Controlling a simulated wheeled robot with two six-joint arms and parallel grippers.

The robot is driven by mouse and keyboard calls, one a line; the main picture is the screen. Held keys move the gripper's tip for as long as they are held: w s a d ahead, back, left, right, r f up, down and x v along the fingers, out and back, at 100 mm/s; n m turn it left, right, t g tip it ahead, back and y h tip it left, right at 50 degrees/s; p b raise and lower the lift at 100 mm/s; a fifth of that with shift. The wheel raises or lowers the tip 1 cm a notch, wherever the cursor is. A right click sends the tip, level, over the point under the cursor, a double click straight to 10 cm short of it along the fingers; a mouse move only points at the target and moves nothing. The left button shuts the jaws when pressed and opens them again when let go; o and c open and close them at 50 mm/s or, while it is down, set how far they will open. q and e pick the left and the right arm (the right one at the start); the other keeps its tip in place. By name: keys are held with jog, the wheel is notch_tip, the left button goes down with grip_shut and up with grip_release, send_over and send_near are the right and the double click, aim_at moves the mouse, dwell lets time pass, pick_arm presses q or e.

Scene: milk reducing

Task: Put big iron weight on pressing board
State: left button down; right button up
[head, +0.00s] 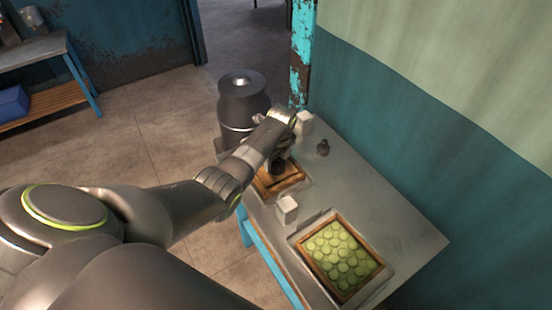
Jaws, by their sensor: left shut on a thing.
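My left gripper (279,155) is over the table, shut on a dark object that looks like the big iron weight (284,167). My arm hides part of it. The weight is above or on a wooden pressing board (264,188) in a tray; I cannot tell whether they touch. My right gripper is not in view.
The grey table (400,228) holds white blocks (287,209) and a wooden tray (304,250) of round green pieces. A large dark milk can (240,98) stands at its far left. The wall (440,130) borders its right side.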

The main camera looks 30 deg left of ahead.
pick_arm(q)
jog(key=shift+p, duration=0.3)
dwell(0.7)
jog(key=shift+f, duration=0.1)
dwell(0.6)
jog(key=shift+f, duration=0.2)
dwell(0.8)
jog(key=c, duration=0.8)
grip_release()
jog(key=o, duration=0.4)
jog(key=shift+d, duration=0.1)
jog(key=shift+s+f, duration=0.15)
jog(key=shift+s, duration=0.05)
jog(key=o, duration=0.4)
jog(key=shift+w, duration=0.1)
